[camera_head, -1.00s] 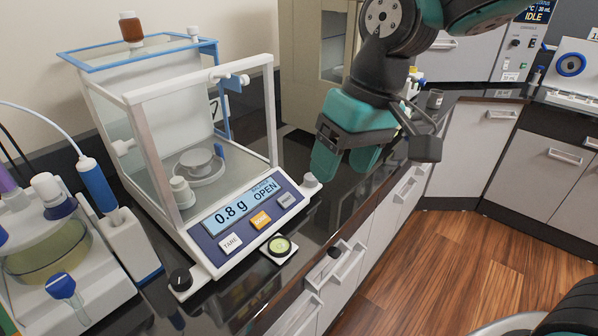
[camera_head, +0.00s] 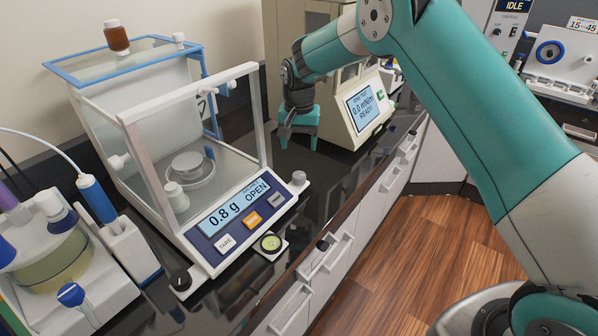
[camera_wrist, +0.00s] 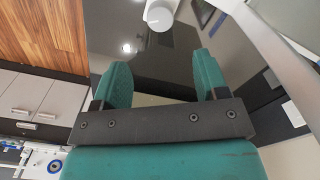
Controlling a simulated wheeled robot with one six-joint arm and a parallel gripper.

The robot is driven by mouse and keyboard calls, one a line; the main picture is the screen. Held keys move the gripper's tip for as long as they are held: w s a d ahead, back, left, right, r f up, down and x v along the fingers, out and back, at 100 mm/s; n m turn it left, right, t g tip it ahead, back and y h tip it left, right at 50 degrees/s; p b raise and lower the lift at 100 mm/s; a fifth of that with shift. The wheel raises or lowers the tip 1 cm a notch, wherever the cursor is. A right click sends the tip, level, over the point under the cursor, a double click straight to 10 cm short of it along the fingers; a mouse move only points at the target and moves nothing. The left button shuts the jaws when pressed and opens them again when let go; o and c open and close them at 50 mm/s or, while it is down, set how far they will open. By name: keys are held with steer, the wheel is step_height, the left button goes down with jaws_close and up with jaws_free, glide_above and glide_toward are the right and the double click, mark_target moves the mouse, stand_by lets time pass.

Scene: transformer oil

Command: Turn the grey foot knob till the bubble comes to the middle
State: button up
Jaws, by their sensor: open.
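The balance (camera_head: 231,217) stands on the black bench at the left, its display reading 0.8 g and OPEN. The grey foot knob (camera_head: 299,178) sticks out at its front right corner. A pale grey round knob, seemingly the same one, shows at the top of the wrist view (camera_wrist: 160,14). The round green bubble level (camera_head: 271,243) is at the balance's front edge; the bubble's exact place is too small to tell. My gripper (camera_head: 298,135) is open and empty, pointing down behind and apart from the grey knob. Its two teal fingers show in the wrist view (camera_wrist: 161,78).
A black knob (camera_head: 181,280) is at the balance's front left corner. A device reading READY (camera_head: 365,106) stands close right of my gripper. A brown bottle (camera_head: 116,36) stands on the balance's top. The bench right of the grey knob is clear.

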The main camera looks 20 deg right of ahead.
mark_target(299, 175)
step_height(299, 175, down, 12)
steer(key=p, duration=0.3)
steer(key=shift+r, duration=0.2)
steer(key=c, duration=0.9)
